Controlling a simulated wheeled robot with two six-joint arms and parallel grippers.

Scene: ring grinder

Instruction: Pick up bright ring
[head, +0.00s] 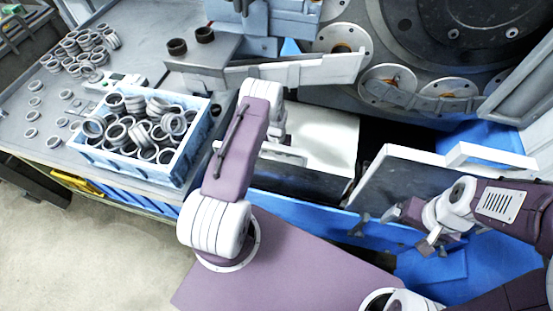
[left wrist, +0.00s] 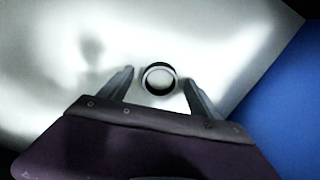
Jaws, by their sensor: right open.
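A single ring (left wrist: 160,79) with a bright face and dark inner edge shows in the left wrist view, over a pale shiny surface (left wrist: 60,60). My left gripper (left wrist: 159,77) is open, with one finger on each side of the ring and a gap to both. I cannot tell how far the ring is below the fingertips. In the head view my left arm hides this ring. The pale surface shows there as a tray-like area (head: 325,140) of the machine. My right gripper (head: 394,235) is open and empty, in front of the machine at the right.
A light blue crate (head: 190,160) full of rings stands on the grey table (head: 50,115) at the left. Several loose rings (head: 85,45) lie behind it. Grey machine guards (head: 300,72) and a white-edged panel (head: 440,160) stand near the arms. A blue wall (left wrist: 285,100) borders the pale surface.

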